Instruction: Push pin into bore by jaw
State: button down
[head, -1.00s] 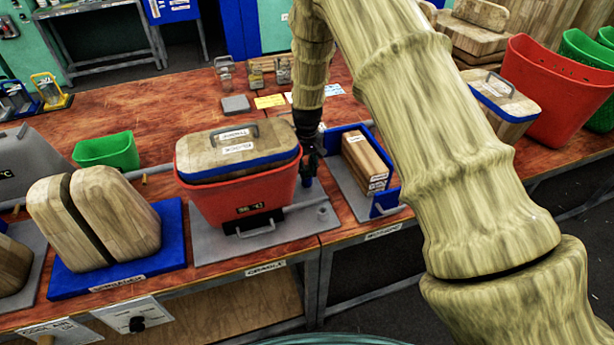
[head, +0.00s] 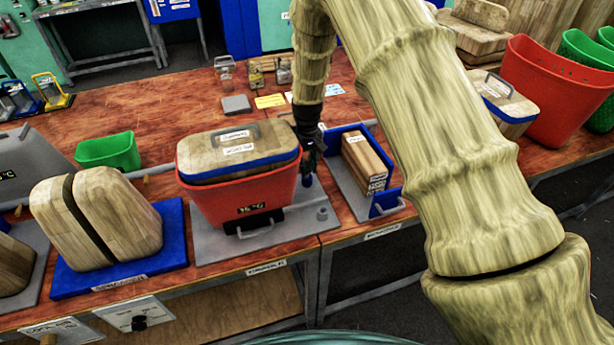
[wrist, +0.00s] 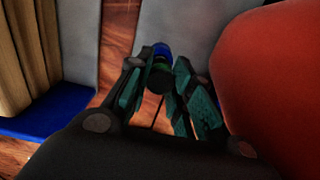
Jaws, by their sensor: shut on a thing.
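My gripper (head: 309,170) points down beside the right end of the red tub (head: 232,200), above the grey base plate (head: 215,246). In the wrist view the gripper (wrist: 162,90) has its fingers closed around a small dark cylindrical piece with a blue and green end, which looks like the pin (wrist: 160,51). A bit of blue also shows below the fingers in the head view. The pin's lower end and any bore under it are hidden, so I cannot tell how deep it sits. A small round fitting (head: 322,214) lies on the plate's right part.
A wooden lid with a blue rim (head: 238,155) covers the red tub, close to my gripper. A blue holder (head: 385,205) with wooden blocks (head: 364,163) stands to the right. A green bin (head: 108,151) and a split wooden form (head: 95,217) are at left.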

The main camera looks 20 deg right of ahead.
jog(key=shift+r+p, duration=0.5)
jog(key=shift+r, duration=0.4)
dwell(0.5)
jog(key=shift+r+p, duration=1.1)
jog(key=shift+r, duration=0.9)
